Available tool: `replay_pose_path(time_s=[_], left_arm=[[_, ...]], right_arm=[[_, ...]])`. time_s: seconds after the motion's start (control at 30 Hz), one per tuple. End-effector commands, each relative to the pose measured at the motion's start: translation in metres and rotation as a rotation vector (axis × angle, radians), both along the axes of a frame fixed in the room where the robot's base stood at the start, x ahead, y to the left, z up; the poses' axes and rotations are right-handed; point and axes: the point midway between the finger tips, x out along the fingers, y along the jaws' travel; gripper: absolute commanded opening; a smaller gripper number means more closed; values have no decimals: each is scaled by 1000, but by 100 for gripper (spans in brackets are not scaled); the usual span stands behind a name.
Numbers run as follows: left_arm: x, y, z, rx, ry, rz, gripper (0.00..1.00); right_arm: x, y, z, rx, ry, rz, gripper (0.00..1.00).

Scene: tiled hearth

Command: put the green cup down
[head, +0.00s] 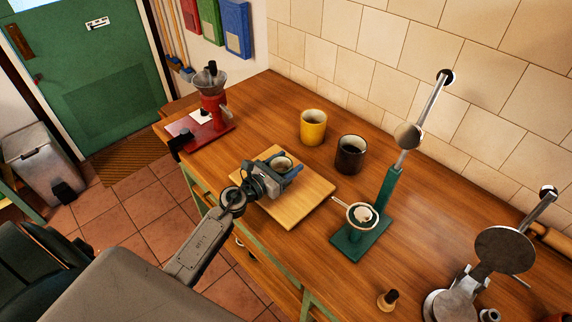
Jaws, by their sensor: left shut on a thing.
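My left gripper (282,175) reaches in from the lower left over a light wooden board (311,187) on the counter. It is shut on the green cup (283,162), with the jaws around its sides. The cup is upright, and its rim and inside show from above. The jaws hide most of its wall, so its colour is hard to make out. I cannot tell whether its base touches the board or is a little above it. My right gripper is not in view.
A yellow cup (313,128) and a dark cup (350,155) stand behind the board. A red grinder (212,105) is at the left, a green lever press (383,205) right of the board, and a metal press (500,250) at the lower right. The board's right part is bare.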

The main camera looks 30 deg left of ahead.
Motion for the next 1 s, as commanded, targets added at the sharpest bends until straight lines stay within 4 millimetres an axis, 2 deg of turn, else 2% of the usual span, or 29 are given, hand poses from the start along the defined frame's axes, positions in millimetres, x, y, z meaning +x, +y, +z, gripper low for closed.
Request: replay_pose_path(time_s=[0.13,0.17,0.23,0.27,0.63,0.77,1.0], left_arm=[[0,0,-5,0,0,0,30],[0,0,-3,0,0,0,63],[0,0,-3,0,0,0,76],[0,0,-3,0,0,0,79],[0,0,3,1,0,0,79],[-20,7,-3,3,1,0,79],[-69,23,-5,6,2,-3,79]], right_arm=[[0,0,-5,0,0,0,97],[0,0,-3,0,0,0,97],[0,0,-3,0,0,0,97],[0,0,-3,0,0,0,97],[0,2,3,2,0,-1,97],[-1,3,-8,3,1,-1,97],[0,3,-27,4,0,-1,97]])
